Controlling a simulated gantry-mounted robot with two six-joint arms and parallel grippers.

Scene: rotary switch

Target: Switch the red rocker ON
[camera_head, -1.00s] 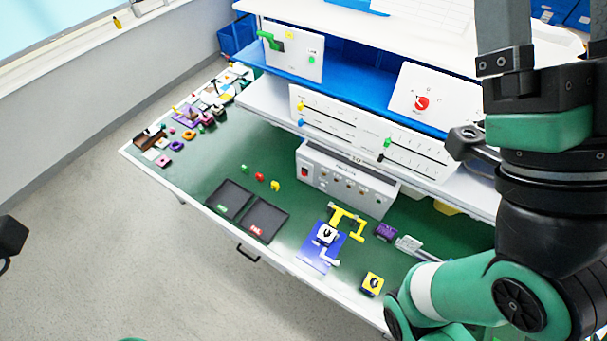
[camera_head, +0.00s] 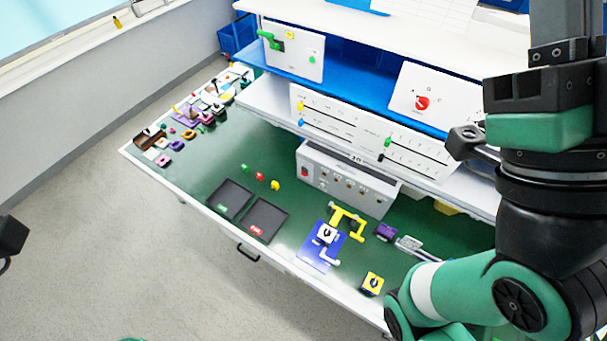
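The red rocker (camera_head: 304,171) is a small red switch at the left end of the front of a light grey box (camera_head: 345,200), which stands on the green bench. It is too small to tell which way it is tipped. My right arm (camera_head: 470,290) fills the right side of the view, well apart from the rocker. No fingertips of my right gripper can be made out. A dark part of mine (camera_head: 12,236) shows at the left edge, far from the box. No fingers of my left gripper show.
Black trays (camera_head: 262,220) and small coloured pieces lie left of the box. A blue plate with a yellow handle (camera_head: 347,222) stands in front of it. A white slider panel (camera_head: 345,125) and a red-knob panel (camera_head: 422,100) are above. Green bench top left of the trays is clear.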

